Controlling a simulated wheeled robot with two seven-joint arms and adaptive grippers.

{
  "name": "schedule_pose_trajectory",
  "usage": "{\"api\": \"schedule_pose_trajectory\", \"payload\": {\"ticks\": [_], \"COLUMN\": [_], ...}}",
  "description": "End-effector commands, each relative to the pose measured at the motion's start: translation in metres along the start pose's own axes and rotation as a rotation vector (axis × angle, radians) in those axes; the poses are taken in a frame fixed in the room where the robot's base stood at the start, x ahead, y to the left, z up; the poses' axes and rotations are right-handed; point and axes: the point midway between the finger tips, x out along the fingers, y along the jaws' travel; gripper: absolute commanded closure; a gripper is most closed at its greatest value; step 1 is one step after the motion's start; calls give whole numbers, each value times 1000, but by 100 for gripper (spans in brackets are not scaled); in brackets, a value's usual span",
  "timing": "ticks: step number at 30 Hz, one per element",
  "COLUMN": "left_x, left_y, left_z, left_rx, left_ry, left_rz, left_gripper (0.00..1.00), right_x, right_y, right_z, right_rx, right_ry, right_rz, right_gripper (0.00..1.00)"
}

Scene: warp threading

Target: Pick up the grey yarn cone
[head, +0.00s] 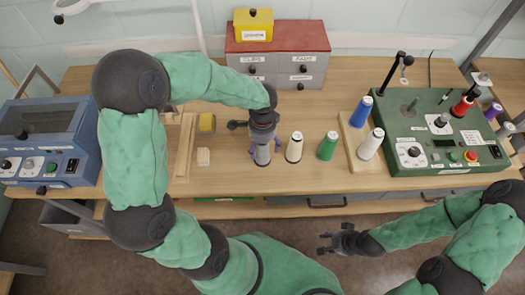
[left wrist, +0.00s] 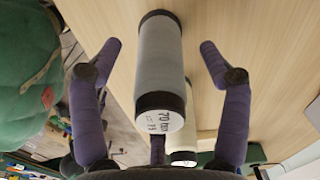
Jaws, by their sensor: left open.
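The grey yarn cone (head: 262,156) stands on the wooden bench, partly hidden under my left gripper (head: 263,146) in the head view. In the left wrist view the grey cone (left wrist: 161,58) has dark ends and a pale label reading "70 tex". My left gripper (left wrist: 158,80) is open, its purple-padded fingers on either side of the cone with gaps visible. A third finger shows partly behind the cone's labelled end. My right gripper (head: 326,243) appears open and empty, in front of the bench over the floor.
A cream cone (head: 294,148) stands close right of the grey one, then a green cone (head: 327,147). Blue (head: 361,112) and white (head: 370,144) cones stand on a wooden board. A green control machine (head: 440,130) is at right, drawers (head: 277,62) behind, a blue machine (head: 45,140) at left.

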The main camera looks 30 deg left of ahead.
Motion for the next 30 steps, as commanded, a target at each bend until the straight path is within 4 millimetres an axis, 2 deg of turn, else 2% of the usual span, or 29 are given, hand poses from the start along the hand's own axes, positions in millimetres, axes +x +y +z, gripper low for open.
{"api": "schedule_pose_trajectory", "payload": {"ticks": [7,8,12,14,25,30], "left_x": [3,3,3,3,3,-5], "left_y": [0,0,0,0,0,-1], "left_z": [0,0,0,0,0,-1], "left_rx": [-1,-1,-1,-1,-1,-1], "left_ry": [1,1,1,1,1,2], "left_rz": [0,0,0,0,0,-2], "left_gripper": [23,29,68,85,85,85], "right_x": [1,1,0,1,0,-2], "right_y": [0,0,0,0,0,-1], "right_z": [0,0,0,0,0,0], "right_rx": [0,0,0,0,0,0], "right_ry": [0,0,0,0,0,0], "right_rz": [0,0,0,0,0,0], "right_gripper": [60,60,60,60,60,60]}}
